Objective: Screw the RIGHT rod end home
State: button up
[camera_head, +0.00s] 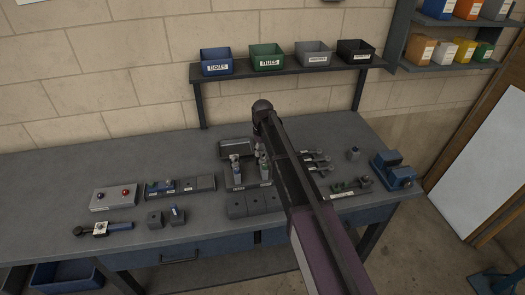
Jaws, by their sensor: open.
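My arm reaches over the bench from the lower right. My gripper (259,152) hangs below the dark wrist, small and partly hidden by the arm; it is open. Two upright parts stand in a dark fixture near the middle: a left one (235,168) and a right one (263,168), close beside my gripper and partly hidden by the arm. I cannot tell which piece is the right rod end, how far any thread is in, or whether my gripper touches anything.
Grey ring-ended pieces (318,158) lie right of the arm. A labelled holder (342,193) and a blue vise (393,170) are farther right. A button box (114,197) and a dark-headed tool (100,229) lie left. Bins (216,61) stand on the rear shelf. The bench's far left is clear.

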jog(key=shift+f+b, duration=0.4)
jog(key=shift+f, duration=0.25)
grip_shut()
jog(key=shift+m, duration=0.3)
jog(key=m, duration=0.2)
jog(key=shift+m, duration=1.3)
